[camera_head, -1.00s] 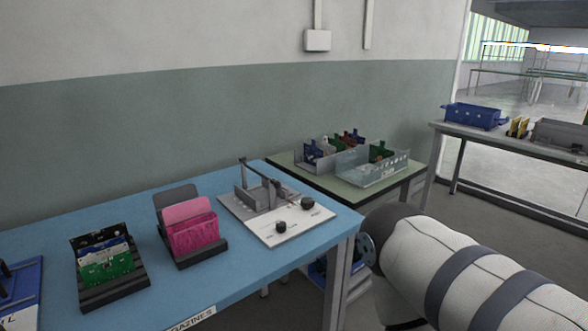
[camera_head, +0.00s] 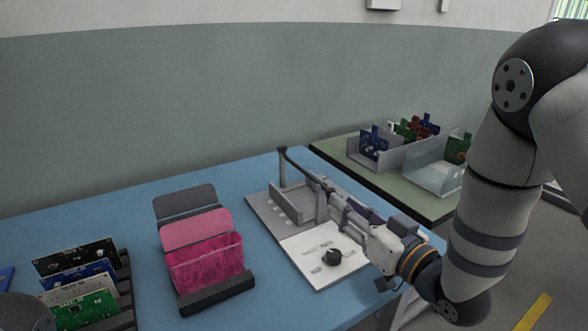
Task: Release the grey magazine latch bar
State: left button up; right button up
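The grey latch bar (camera_head: 303,168) slopes down to the right from a post at the back of the grey magazine fixture (camera_head: 262,212) on the blue table. My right gripper (camera_head: 330,192) is at the lower right end of the bar, over the fixture's right side. Its fingers overlap the bar end in the picture; I cannot tell whether they close on it. The gripper and wrist hide that end and part of the white plate (camera_head: 312,268). My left gripper is out of view.
A rack of circuit boards (camera_head: 85,285) is at the lower left. Trays with boards (camera_head: 400,150) stand on the green table behind. Blue tabletop (camera_head: 150,205) is bare along the back.

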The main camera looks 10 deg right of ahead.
aim_at(314, 178)
jog(key=shift+w+a+r, duration=0.1)
jog(key=shift+w, duration=0.25)
jog(key=b+x, duration=0.1)
jog(key=x, duration=0.9)
jog(key=shift+w+a, duration=0.1)
jog(key=shift+w, duration=0.25)
grip_shut()
